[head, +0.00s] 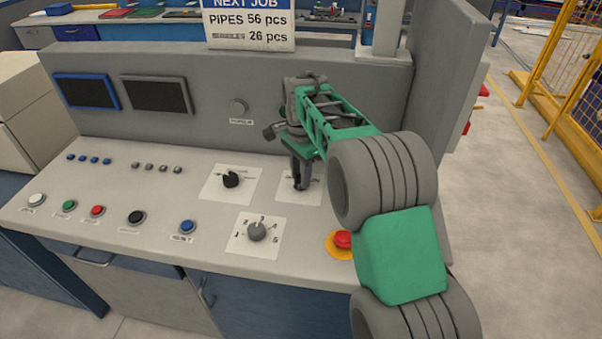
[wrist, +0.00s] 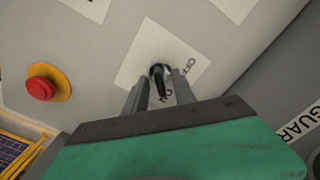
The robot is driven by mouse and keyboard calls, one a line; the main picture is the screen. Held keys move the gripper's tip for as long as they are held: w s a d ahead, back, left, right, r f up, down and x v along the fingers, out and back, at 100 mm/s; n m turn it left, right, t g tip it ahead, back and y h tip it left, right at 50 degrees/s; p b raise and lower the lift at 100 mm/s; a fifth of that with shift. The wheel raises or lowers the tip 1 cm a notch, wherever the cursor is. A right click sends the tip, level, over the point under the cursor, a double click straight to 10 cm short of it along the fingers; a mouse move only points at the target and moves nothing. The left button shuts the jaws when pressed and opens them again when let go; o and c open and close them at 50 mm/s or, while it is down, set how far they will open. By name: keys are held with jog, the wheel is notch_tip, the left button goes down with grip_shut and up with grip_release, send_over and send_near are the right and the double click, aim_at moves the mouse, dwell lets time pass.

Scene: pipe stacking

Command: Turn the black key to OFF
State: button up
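The black key (wrist: 158,80) stands in a lock on a white plate (wrist: 133,62) marked OFF and ON. In the wrist view it lies between the two fingers of my gripper (wrist: 160,92). The fingers are on either side of it; whether they touch it is too small to tell. In the head view my gripper (head: 300,182) points down over the right-hand white plate (head: 313,194) on the console. There the key is mostly hidden by the fingers and the plate's lettering is partly covered.
A black rotary knob (head: 231,179) sits left of my gripper, and a grey numbered dial (head: 257,231) sits nearer the front. A red emergency button (head: 342,239) on yellow is close to my arm. The console's upright back panel (head: 220,85) rises behind.

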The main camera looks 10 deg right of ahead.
grip_shut()
dwell(0.4)
jog(key=shift+n, duration=0.4)
jog(key=n+p, duration=0.1)
jog(key=n, duration=0.2)
jog(key=shift+n, duration=0.3)
jog(key=n+p, duration=0.1)
jog(key=n, duration=0.3)
jog(key=shift+n, duration=0.3)
jog(key=n, duration=0.4)
jog(key=shift+n, duration=0.3)
jog(key=shift+n+p, duration=0.45)
jog(key=shift+n, duration=1.75)
